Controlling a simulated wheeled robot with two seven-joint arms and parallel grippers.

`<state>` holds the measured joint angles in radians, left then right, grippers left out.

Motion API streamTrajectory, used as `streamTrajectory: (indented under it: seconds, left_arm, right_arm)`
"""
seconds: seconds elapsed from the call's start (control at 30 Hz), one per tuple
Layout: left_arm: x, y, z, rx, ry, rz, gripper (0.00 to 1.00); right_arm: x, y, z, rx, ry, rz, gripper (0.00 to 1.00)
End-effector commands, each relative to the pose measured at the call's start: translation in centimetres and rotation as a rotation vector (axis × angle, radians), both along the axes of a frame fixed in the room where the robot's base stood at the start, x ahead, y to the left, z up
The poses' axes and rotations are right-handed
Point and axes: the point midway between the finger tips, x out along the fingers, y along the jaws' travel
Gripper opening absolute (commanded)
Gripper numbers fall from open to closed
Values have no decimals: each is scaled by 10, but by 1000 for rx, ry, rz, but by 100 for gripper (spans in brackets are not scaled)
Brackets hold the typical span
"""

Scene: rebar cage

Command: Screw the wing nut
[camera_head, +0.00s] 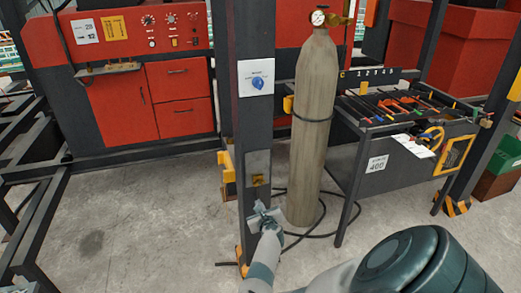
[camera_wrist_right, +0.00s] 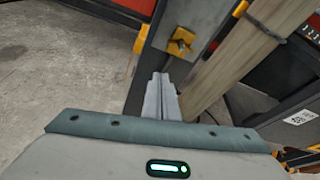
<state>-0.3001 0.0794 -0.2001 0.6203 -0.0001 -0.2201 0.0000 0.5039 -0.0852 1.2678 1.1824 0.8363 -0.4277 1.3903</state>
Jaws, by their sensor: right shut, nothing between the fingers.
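The small yellow wing nut (camera_head: 258,181) sits on a grey metal plate (camera_head: 257,161) fixed to a dark upright post. It also shows in the right wrist view (camera_wrist_right: 181,42), at upper centre, with a darker centre. My right gripper (camera_head: 262,211) is in front of the post, a little below the wing nut and apart from it. Its fingers (camera_wrist_right: 161,85) are shut together and empty, pointing up toward the wing nut in the right wrist view. My left gripper is not in view.
A tall gas cylinder (camera_head: 314,130) stands just right of the post, with a black hose on the floor around it. A tool table (camera_head: 352,196) is further right. A red cabinet (camera_head: 180,95) is behind at left.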

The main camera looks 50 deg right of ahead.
Motion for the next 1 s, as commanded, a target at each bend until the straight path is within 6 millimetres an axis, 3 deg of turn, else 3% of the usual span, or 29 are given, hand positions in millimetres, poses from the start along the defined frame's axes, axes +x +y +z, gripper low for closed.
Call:
streamTrajectory:
  seconds: [0.27,1.0]
  left_arm:
    - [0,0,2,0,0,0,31]
    - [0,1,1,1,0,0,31]
  right_arm:
    - [-13,7,4,1,2,-1,0]
    - [-11,11,-2,-21,28,24,0]
